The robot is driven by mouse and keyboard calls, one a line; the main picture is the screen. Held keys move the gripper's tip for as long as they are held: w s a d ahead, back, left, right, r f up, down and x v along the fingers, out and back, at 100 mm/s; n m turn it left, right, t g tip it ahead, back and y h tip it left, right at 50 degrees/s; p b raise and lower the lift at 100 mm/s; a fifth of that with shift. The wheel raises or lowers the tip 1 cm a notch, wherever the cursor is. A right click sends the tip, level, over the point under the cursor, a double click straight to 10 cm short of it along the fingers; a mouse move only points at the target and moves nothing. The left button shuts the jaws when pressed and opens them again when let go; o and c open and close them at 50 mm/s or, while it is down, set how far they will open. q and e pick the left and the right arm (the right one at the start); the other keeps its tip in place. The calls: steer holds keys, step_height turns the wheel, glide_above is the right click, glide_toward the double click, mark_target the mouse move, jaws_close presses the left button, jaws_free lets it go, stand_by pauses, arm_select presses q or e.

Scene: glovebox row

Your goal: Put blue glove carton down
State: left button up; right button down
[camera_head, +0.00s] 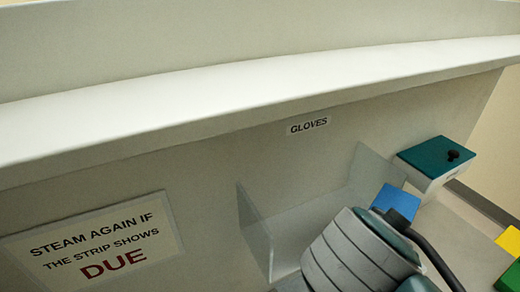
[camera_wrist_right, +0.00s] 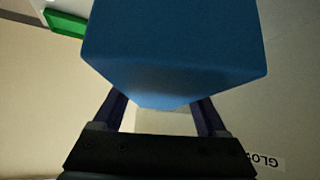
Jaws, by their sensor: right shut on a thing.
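The blue glove carton (camera_wrist_right: 175,45) fills the upper middle of the right wrist view, between the two dark fingers of my right gripper (camera_wrist_right: 162,98), which is shut on it. In the head view a small blue part of the carton (camera_head: 398,202) shows past my right wrist, which hides the gripper and the rest. It appears in front of a clear-walled holder (camera_head: 262,235) below a "GLOVES" label (camera_head: 307,126). I cannot tell whether the carton touches the holder. My left gripper is not in view.
A white box with a teal lid and black knob (camera_head: 436,157) stands right of the clear holder. Yellow (camera_head: 510,240) and green (camera_head: 510,278) things are at the right edge. A "steam again" sign (camera_head: 90,245) is at lower left. A pale ledge (camera_head: 250,90) runs above.

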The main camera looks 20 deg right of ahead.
steer(key=w+b, duration=0.1)
steer(key=w, duration=0.2)
steer(key=w+b, duration=0.2)
steer(key=w, duration=0.1)
steer(key=w+b, duration=0.2)
steer(key=w, duration=0.1)
steer(key=shift+w+a+f, duration=0.15)
steer(key=shift+w+a, duration=0.05)
steer(key=shift+a, duration=0.2)
steer(key=shift+w, duration=0.25)
step_height(320, 180, down, 3)
steer(key=b, duration=0.4)
steer(key=shift+f, duration=0.2)
steer(key=shift+r, duration=0.15)
steer(key=shift+c, duration=1.9)
jaws_free()
steer(key=o, duration=0.4)
